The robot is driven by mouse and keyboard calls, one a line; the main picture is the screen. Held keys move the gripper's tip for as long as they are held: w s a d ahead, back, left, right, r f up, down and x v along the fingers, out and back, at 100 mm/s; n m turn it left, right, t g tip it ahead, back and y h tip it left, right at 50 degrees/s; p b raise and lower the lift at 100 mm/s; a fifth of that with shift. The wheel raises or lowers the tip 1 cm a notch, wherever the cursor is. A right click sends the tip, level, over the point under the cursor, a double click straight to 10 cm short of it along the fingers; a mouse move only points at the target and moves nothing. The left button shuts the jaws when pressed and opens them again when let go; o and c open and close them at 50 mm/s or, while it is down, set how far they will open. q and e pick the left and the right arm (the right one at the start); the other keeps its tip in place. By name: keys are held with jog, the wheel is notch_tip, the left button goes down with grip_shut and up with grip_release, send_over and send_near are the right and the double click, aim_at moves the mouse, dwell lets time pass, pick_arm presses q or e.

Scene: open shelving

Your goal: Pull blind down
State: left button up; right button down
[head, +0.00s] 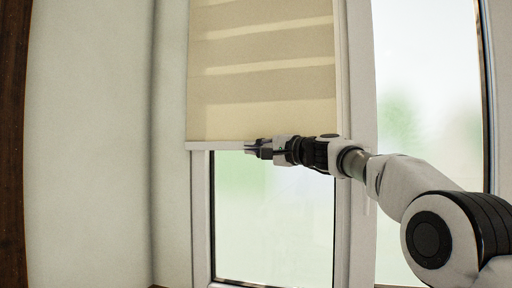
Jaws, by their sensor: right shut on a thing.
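A beige roller blind (262,80) with lighter horizontal bands covers the upper part of the left window pane. Its pale bottom bar (205,146) hangs level, with bare glass below it. My right gripper (252,147) reaches in from the right and is shut on the bottom bar of the blind, a little right of the bar's middle-left part. Its fingertips hide the piece of bar that they hold. My left gripper is not in view.
The bare left pane (275,220) sits in a white window frame (202,225). A second pane (425,90) is uncovered on the right. A plain pale wall (90,140) and a dark wooden edge (12,140) are at the left.

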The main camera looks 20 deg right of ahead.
notch_tip(320, 180, down, 36)
jog(key=b, duration=3.2)
jog(key=shift+a+r, duration=0.1)
jog(key=c, duration=1.6)
grip_release()
jog(key=shift+c, duration=0.2)
jog(key=o, duration=0.4)
jog(key=shift+w+a, duration=0.15)
jog(key=shift+a, duration=0.05)
jog(key=shift+c, duration=0.2)
jog(key=shift+d, duration=0.1)
